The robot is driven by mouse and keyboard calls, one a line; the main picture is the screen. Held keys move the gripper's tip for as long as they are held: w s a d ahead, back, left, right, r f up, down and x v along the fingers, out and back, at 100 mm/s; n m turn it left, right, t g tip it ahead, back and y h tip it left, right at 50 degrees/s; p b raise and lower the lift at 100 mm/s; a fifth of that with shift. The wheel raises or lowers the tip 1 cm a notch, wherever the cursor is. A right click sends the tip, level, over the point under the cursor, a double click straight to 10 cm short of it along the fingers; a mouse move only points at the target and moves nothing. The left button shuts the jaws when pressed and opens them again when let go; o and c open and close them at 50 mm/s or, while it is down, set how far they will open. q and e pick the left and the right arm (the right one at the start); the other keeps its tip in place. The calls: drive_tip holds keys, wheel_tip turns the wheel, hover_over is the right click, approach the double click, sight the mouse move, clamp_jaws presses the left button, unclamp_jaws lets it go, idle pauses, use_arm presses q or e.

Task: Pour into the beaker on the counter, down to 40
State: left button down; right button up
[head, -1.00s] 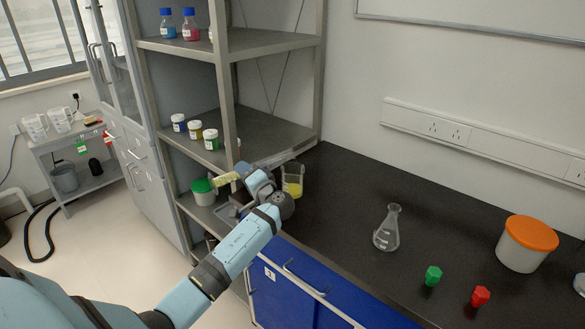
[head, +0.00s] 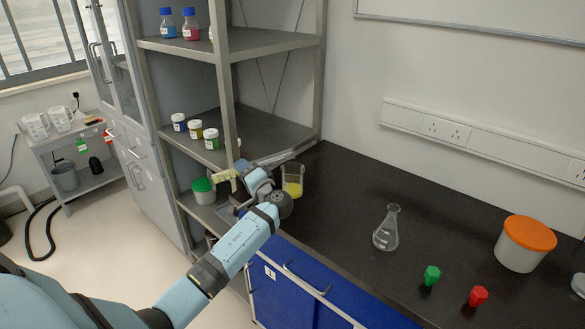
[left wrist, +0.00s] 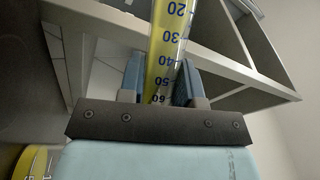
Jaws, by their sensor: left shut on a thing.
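My left gripper (head: 258,172) is shut on a clear graduated cylinder (head: 280,157), which lies tilted well over. In the left wrist view the cylinder (left wrist: 170,40) stands between the two fingers (left wrist: 160,85), with yellow liquid and marks from 20 to 60 showing; the exact liquid level is not clear. The beaker (head: 293,187) stands upright on the counter just right of the gripper, with yellow liquid in its lower part. The cylinder's clear end is above the beaker. Part of a yellow-filled vessel (left wrist: 32,163) shows at lower left in the wrist view.
A metal shelf (head: 270,133) with small jars stands left of the black counter (head: 345,195). A green-lidded jar (head: 203,191) is by the gripper.

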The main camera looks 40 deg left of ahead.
use_arm(q)
drive_tip(key=shift+r+m+t+y+p, duration=0.3)
drive_tip(key=shift+r+m+p, duration=0.55)
drive_tip(key=shift+r, duration=0.2)
use_arm(e)
drive_tip(key=shift+r, duration=0.4)
idle(1.6)
